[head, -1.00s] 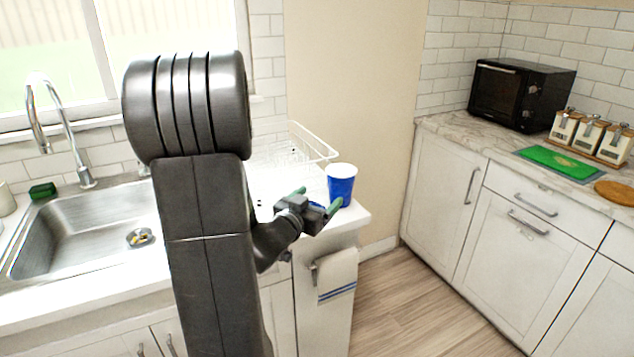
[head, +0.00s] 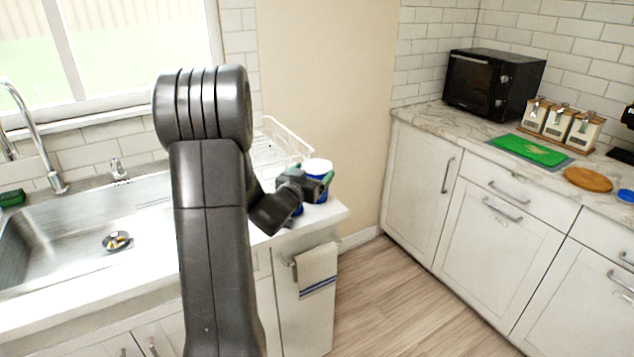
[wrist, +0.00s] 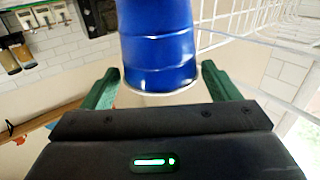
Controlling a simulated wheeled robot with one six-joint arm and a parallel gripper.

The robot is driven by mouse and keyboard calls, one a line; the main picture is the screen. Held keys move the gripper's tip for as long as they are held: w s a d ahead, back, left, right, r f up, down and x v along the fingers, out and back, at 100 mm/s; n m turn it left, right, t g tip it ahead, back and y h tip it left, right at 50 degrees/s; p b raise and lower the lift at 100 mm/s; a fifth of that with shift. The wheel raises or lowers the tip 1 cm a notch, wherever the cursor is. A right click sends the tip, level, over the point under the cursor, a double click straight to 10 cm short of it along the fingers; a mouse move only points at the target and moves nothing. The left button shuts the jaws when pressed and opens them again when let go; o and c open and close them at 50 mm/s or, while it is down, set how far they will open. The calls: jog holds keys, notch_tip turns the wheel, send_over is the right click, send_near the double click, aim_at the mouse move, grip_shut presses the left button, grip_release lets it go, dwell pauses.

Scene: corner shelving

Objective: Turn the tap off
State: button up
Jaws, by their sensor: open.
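The tap (head: 40,140) is a tall curved chrome spout behind the sink at the left of the head view, partly cut off by the frame. A small metal fitting (head: 118,170), perhaps its handle, stands to its right. I cannot make out a water stream. My gripper (head: 314,184) is well right of the tap, over the right end of the counter. It is open, its green fingers apart in the wrist view (wrist: 160,85). A blue cup (wrist: 158,45) shows between and beyond the fingers. I cannot tell whether they touch it.
The cup stands by a white wire dish rack (head: 287,138) on the counter's right end. The steel sink (head: 60,245) is empty apart from its drain. A green sponge (head: 12,198) lies at the left. A towel (head: 317,268) hangs below. Open floor lies to the right.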

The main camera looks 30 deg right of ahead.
jog(key=shift+x, duration=0.95)
jog(key=shift+c, duration=0.4)
jog(key=c, duration=1)
jog(key=shift+r, duration=0.15)
notch_tip(320, 180, up, 10)
jog(key=shift+f+p, duration=0.2)
jog(key=shift+p, duration=0.35)
